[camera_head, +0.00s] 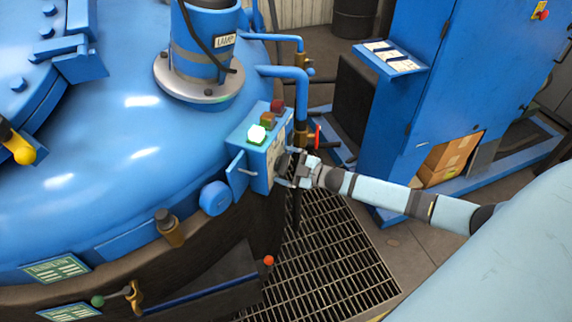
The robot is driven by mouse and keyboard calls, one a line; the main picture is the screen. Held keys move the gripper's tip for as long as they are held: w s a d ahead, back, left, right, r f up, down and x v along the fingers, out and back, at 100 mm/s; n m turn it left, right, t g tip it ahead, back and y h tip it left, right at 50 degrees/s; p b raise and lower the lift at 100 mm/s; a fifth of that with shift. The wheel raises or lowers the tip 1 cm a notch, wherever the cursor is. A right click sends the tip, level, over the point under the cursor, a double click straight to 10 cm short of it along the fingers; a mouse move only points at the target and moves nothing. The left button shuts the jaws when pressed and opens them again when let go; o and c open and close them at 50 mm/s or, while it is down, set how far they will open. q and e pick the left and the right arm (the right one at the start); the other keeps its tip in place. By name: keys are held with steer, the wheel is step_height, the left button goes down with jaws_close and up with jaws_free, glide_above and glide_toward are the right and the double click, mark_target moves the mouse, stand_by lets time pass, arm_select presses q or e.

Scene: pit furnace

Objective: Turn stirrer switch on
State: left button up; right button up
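A small blue control box (257,158) stands on the side of the large blue vessel. On its top are a brightly lit pale green lamp (257,134), an unlit amber lamp (268,119) and an unlit dark red lamp (278,106). A small blue door or flap (237,172) stands out at its left side. My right gripper (284,170) is at the box's right-hand face, touching it or very close. The stirrer switch is hidden or too small to make out there, and the finger gap is unclear. My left gripper is out of view.
Blue pipes (301,95) and a red valve handle (317,136) are just behind my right gripper. A floor grating (325,250) lies below. A blue cabinet (440,80) with a cardboard box (450,158) stands at the right. A lever with a red knob (268,261) sticks out below.

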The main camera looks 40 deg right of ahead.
steer(key=v, duration=1.4)
steer(key=shift+b, duration=0.45)
steer(key=shift+w, duration=0.1)
steer(key=s+a+m+g+h+p, duration=0.2)
steer(key=s+a+m, duration=0.4)
steer(key=a, duration=0.6)
steer(key=s+a+m+g+h+p, duration=0.2)
steer(key=s+a+m+h+p, duration=0.2)
steer(key=s+a, duration=0.6)
steer(key=a+r+m+p, duration=0.1)
steer(key=a+m+p, duration=0.1)
steer(key=a+p, duration=0.1)
